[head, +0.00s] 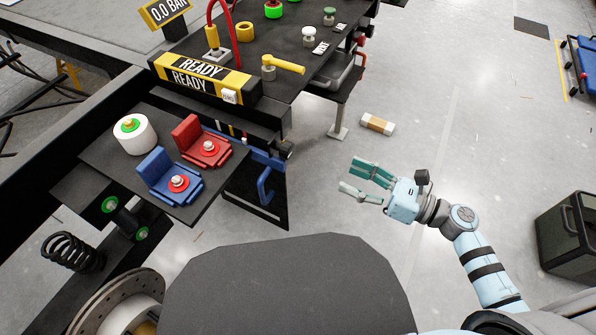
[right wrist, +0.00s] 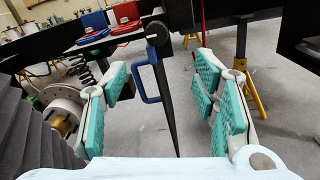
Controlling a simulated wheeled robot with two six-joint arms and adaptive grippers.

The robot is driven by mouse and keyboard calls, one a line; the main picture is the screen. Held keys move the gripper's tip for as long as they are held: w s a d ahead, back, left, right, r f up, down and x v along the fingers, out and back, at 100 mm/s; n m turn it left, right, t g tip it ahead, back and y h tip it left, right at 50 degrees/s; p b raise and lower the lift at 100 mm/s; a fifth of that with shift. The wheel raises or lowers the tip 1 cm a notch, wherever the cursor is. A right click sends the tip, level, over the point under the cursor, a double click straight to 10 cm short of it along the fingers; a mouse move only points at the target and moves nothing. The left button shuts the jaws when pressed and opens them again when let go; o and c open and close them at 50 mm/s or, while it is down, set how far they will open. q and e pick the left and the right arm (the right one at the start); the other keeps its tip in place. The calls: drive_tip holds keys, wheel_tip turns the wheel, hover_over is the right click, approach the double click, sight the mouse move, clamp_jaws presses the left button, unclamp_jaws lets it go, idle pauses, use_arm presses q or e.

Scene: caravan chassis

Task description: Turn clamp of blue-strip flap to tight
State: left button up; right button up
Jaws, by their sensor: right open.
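The dark flap (head: 240,190) hangs below the black frame, with a blue strip (head: 262,157) near its top. A blue loop-shaped clamp handle (head: 266,187) hangs down in front of it. In the right wrist view the clamp handle (right wrist: 147,80) hangs from a dark pivot, and the flap (right wrist: 172,115) shows nearly edge-on behind it. My right gripper (head: 350,174) is open and empty, right of the flap and apart from it. In the right wrist view the handle shows between the gripper's open fingers (right wrist: 160,85). My left gripper is out of view.
A black shelf (head: 98,160) left of the flap carries a blue block (head: 160,166), a red block (head: 188,127) and a white roll (head: 145,131). A small box (head: 378,124) lies on the floor. Open floor lies between gripper and flap.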

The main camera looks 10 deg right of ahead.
sight(292, 151)
drive_tip(key=shift+n, duration=0.3)
drive_tip(key=x, duration=1.4)
drive_tip(key=shift+s+a+r, duration=0.15)
drive_tip(key=shift+a+r, duration=0.05)
drive_tip(key=shift+r, duration=0.15)
drive_tip(key=c, duration=1.2)
drive_tip(key=shift+o, duration=0.2)
